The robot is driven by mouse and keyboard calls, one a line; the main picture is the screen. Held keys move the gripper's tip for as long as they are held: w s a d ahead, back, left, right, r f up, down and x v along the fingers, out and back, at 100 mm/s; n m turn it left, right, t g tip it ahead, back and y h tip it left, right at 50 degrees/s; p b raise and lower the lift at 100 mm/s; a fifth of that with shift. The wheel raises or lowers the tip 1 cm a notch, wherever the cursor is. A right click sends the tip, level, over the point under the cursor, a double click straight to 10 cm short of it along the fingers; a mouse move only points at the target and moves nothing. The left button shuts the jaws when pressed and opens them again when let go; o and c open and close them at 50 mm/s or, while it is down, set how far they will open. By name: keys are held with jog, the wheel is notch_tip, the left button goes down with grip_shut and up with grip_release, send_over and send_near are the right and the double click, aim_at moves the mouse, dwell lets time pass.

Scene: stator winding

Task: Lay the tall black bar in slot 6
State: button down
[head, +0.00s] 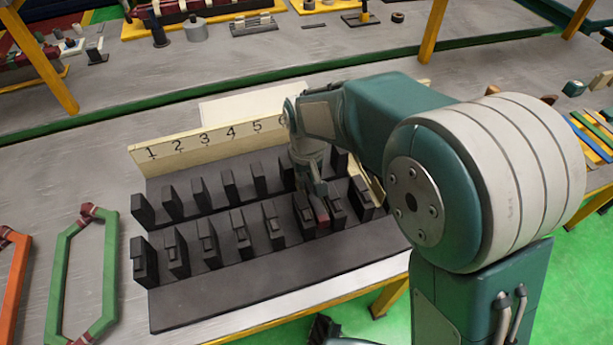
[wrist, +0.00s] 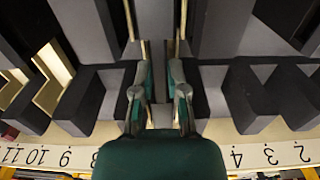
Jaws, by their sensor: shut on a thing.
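The dark slotted stand (head: 215,305) has two rows of black uprights and a cream number board (head: 215,138) behind. Numbers 1 to 5 show in the head view; my arm covers most of the board beyond 5. My gripper (head: 318,195) reaches down among the uprights right of 5, near slot 6. In the wrist view my gripper (wrist: 160,75) is shut on a grey-looking piece (wrist: 155,35) between its fingers, likely the tall black bar. The piece lies between two upright blocks. Its lower side is hidden, so I cannot tell whether it touches the slot floor.
A green hexagonal coil frame (head: 60,285) and an orange one (head: 15,290) lie on the table left of the stand. Neighbouring uprights (head: 240,230) stand close to my fingers. A back table (head: 300,45) holds small parts. The stand's front strip is clear.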

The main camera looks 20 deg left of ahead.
aim_at(307, 181)
jog(key=shift+f, duration=0.9)
dwell(0.8)
jog(key=c, duration=0.6)
grip_release()
jog(key=shift+r, duration=0.95)
jog(key=shift+r, duration=3.6)
